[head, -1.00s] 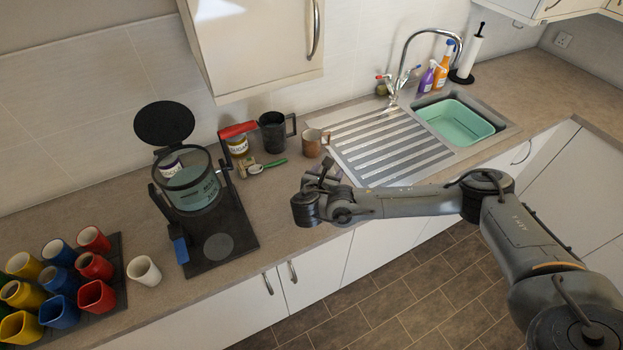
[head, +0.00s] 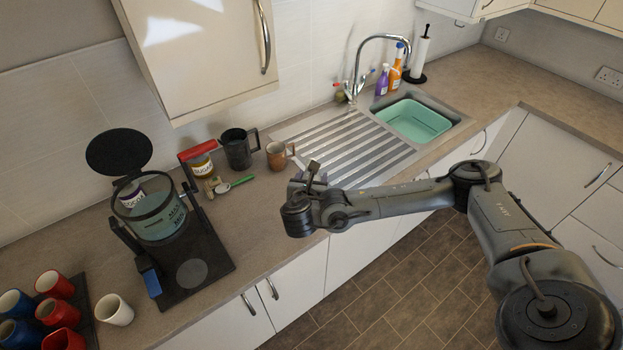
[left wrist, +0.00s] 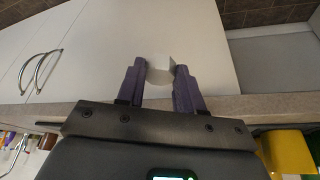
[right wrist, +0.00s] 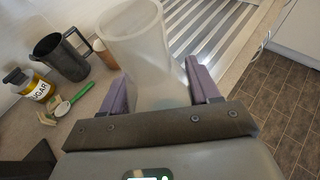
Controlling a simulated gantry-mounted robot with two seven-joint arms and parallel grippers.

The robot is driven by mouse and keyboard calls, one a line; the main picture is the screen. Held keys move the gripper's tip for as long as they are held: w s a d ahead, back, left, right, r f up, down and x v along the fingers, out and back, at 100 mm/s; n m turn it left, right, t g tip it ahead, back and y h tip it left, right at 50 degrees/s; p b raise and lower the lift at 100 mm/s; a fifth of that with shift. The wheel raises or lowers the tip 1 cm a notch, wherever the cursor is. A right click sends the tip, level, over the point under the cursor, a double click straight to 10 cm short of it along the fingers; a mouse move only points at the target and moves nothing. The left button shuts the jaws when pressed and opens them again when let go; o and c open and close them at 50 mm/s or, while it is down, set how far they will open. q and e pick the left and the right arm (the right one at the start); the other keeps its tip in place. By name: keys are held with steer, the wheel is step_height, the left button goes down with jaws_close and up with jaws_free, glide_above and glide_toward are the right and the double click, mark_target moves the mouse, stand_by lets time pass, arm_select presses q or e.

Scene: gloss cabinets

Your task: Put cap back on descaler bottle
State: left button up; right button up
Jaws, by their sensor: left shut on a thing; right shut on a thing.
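In the left wrist view my left gripper (left wrist: 158,82) is shut on a small white piece (left wrist: 160,68), which looks like the cap. It is held in front of a pale cabinet door, close to the counter edge. My left gripper is not in the head view. In the right wrist view my right gripper (right wrist: 161,88) is shut around a translucent, frosted bottle (right wrist: 142,45). The bottle's wide end points up and away from the gripper. In the head view my right wrist hides most of the bottle. The cap and bottle are apart.
A black coffee-maker-like stand (head: 185,262), a sugar jar (head: 201,164), a dark jug (head: 237,150) and a brown mug (head: 278,155) stand on the counter (head: 245,215). Coloured cups and a white cup (head: 114,310) are at the left. The ribbed drainer (head: 345,147) lies beyond my right wrist.

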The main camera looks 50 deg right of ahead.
steer(key=c, duration=0.5)
